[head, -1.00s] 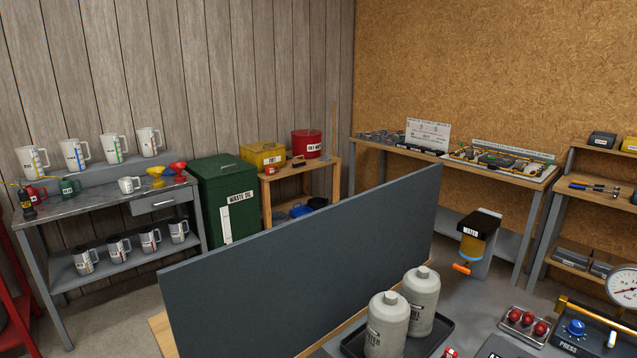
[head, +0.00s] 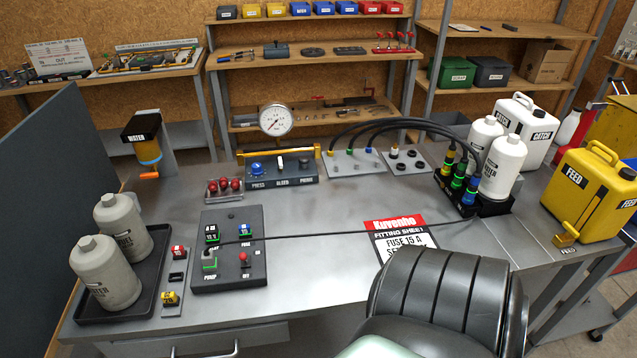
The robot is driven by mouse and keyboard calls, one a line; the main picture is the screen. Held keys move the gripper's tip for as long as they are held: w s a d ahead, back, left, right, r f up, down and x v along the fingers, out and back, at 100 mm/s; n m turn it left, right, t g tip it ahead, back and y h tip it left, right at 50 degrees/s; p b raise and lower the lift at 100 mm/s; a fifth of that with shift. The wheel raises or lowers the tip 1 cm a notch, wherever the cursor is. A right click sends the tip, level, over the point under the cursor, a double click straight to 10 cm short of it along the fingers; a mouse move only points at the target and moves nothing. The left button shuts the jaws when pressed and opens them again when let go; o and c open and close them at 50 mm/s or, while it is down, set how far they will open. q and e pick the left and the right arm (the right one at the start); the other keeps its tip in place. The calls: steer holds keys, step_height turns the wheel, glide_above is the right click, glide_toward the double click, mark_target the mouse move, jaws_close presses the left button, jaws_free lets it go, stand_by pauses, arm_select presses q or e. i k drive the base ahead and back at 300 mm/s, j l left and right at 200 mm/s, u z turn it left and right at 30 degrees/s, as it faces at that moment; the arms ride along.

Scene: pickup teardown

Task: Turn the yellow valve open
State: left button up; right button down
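The yellow FEED can (head: 590,192) stands at the right end of the bench. A small brass-yellow tap (head: 566,236) sits at its lower front, beside a label reading FEED. A yellow bar (head: 280,153) runs across the top of the dark PRESS, BLEED and PROBE panel (head: 290,172) at the back of the bench. I cannot tell which of these is the valve, nor whether either is open. Neither of my grippers is in view.
Black hoses (head: 400,124) arch at the back. A switch box (head: 230,250) and bottle tray (head: 155,285) occupy the left. A large black ribbed shape (head: 440,295) hides the front middle.

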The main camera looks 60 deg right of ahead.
mark_target(571, 231)
steer(key=z, duration=3.45)
steer(key=l+z, duration=0.15)
steer(key=z, duration=0.9)
